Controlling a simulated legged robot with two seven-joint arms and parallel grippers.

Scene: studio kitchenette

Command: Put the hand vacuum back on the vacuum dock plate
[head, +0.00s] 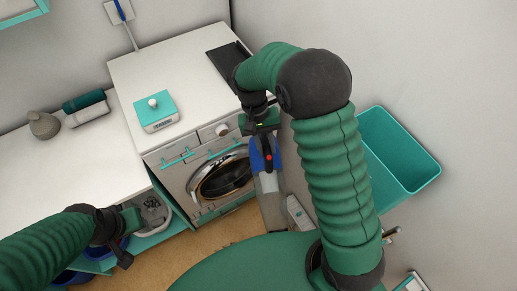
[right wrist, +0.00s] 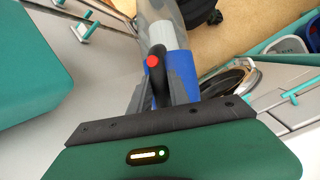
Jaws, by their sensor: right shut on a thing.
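The hand vacuum (head: 270,185) has a blue body, a black handle with a red button and a clear grey nozzle. It hangs nozzle down in front of the washing machine. My right gripper (head: 262,137) is shut on its handle; the right wrist view shows the fingers (right wrist: 162,92) around the handle of the vacuum (right wrist: 174,38). A flat dark plate (head: 228,58) lies on the back right of the white counter; I cannot tell whether it is the dock plate. My left gripper (head: 130,222) is low at the left, beside a grey object (head: 153,212); its jaw opening is unclear.
The washing machine (head: 190,182) stands under the counter. On the counter are a teal scale (head: 155,110), a grey bottle (head: 43,124) and rolled towels (head: 86,107). A teal bin (head: 402,155) is at the right wall. A small white object (head: 299,214) is near the vacuum's nozzle.

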